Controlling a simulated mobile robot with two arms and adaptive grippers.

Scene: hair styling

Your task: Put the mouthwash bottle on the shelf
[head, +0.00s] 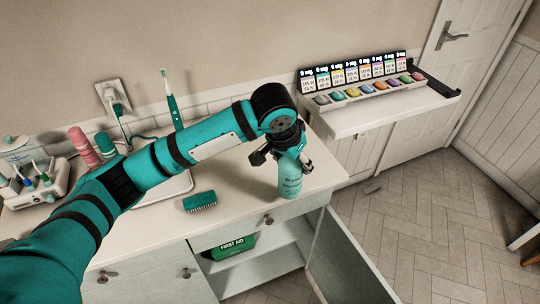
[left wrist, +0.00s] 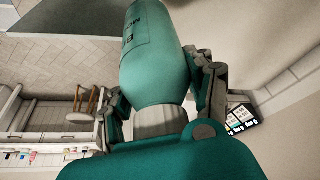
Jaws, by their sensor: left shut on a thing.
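The mouthwash bottle (head: 290,180) is teal with dark lettering. It is upright at the right end of the counter in the head view. My left gripper (head: 283,155) is shut on its upper part from above. In the left wrist view the bottle (left wrist: 158,55) fills the upper middle, between the fingers of my left gripper (left wrist: 162,95). I cannot tell whether the bottle's base touches the counter. Below the counter, an open cabinet shows a shelf (head: 270,262) with a green first aid box (head: 232,247) above it. My right gripper is not in view.
A teal brush (head: 199,202) lies on the counter (head: 235,205) left of the bottle. The open cabinet door (head: 345,262) stands out to the right. A tray of coloured items (head: 365,90) sits on a side unit behind.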

